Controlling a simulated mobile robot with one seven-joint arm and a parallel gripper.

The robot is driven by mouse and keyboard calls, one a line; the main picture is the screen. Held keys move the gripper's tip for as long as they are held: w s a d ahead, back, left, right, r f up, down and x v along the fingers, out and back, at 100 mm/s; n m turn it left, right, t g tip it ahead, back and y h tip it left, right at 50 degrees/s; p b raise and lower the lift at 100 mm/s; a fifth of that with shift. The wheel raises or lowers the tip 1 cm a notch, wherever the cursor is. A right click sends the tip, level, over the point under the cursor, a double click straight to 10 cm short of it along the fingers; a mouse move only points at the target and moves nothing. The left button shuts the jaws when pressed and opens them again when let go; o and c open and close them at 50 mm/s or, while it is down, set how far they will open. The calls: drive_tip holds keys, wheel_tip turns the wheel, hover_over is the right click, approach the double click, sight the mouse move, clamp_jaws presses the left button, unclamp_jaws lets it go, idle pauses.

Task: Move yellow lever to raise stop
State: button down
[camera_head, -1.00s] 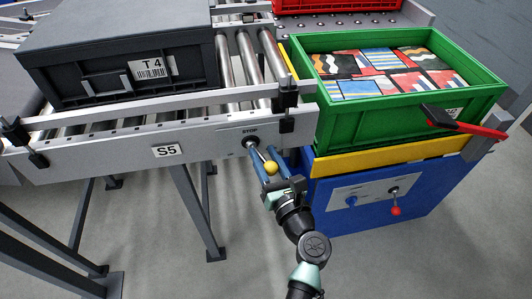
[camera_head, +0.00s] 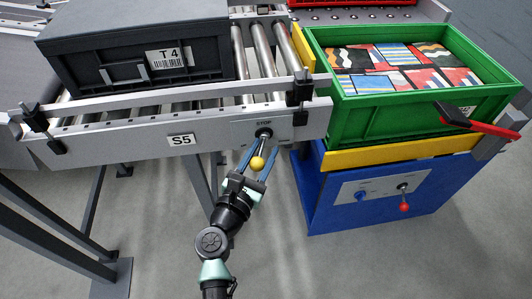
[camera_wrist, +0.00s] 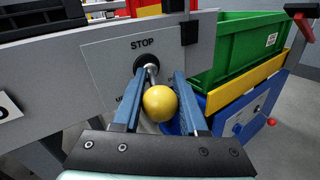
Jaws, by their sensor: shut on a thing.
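The yellow lever is a yellow ball (camera_head: 257,163) on a short metal shaft, on the plate marked STOP on the conveyor side. Its shaft hangs downward and slightly left of its pivot in the head view. My gripper (camera_head: 257,153) has its blue fingers on both sides of the lever. In the wrist view the yellow ball (camera_wrist: 160,103) sits between the fingers, and my gripper (camera_wrist: 158,78) is shut on the lever. A yellow upright bar (camera_head: 301,66) stands at the conveyor's end. Whether it is the stop, I cannot tell.
A dark grey crate (camera_head: 110,62) marked T4 rests on the rollers. A green crate (camera_head: 385,120) of patterned packages stands at right on a blue unit (camera_head: 330,207) with a red-knobbed lever (camera_head: 404,207). Grey conveyor legs (camera_head: 92,180) stand below left.

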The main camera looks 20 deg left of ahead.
drive_tip(key=shift+a+r+m+h, duration=0.1)
drive_tip(key=shift+a+m+h, duration=0.1)
drive_tip(key=shift+m+h, duration=0.45)
drive_tip(key=shift+c, duration=2.3)
unclamp_jaws()
drive_tip(key=shift+s, duration=0.2)
drive_tip(key=s, duration=1.2)
drive_tip(key=shift+s+a+p, duration=0.25)
drive_tip(key=shift+s+p, duration=0.05)
drive_tip(key=shift+s, duration=0.05)
